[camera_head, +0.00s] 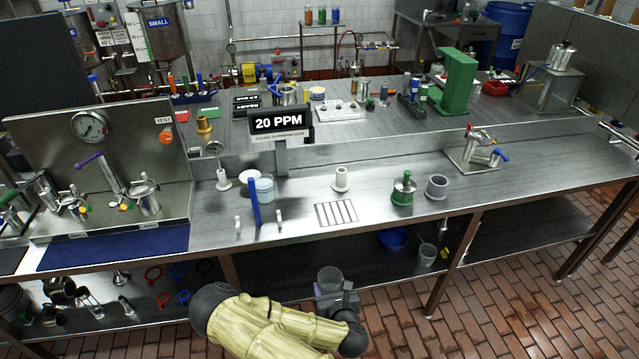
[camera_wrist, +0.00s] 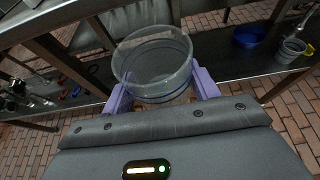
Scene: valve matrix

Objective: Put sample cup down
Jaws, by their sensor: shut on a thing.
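The sample cup (camera_wrist: 153,66) is a clear, round, open-topped cup, seen from above in the wrist view. My gripper (camera_wrist: 163,92) has its two purple fingers on either side of the cup and is shut on it. In the head view the cup (camera_head: 330,276) looks upright in my gripper (camera_head: 333,290), in front of the bench's front edge. Brick floor and the lower shelf show behind it. I cannot tell whether there is liquid in it.
The steel bench top (camera_head: 400,228) has clear patches around a slotted drain (camera_head: 337,213). A blue bowl (camera_head: 393,239) sits on the lower shelf.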

